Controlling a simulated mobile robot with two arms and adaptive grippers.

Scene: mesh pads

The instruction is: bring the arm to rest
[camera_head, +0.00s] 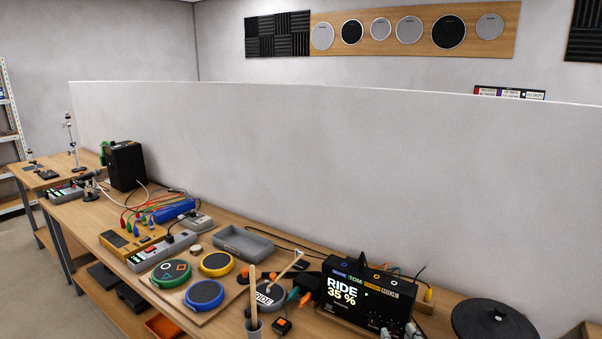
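Neither of my arms nor grippers shows in the head view. A stick leans over the RIDE pad. A black module (365,296) stands to the right, its screen reading "RIDE 35 %".
A large black disc (496,322) is at the right. Cables and a black speaker box (126,166) are at the left. A grey partition (300,160) runs behind the bench.

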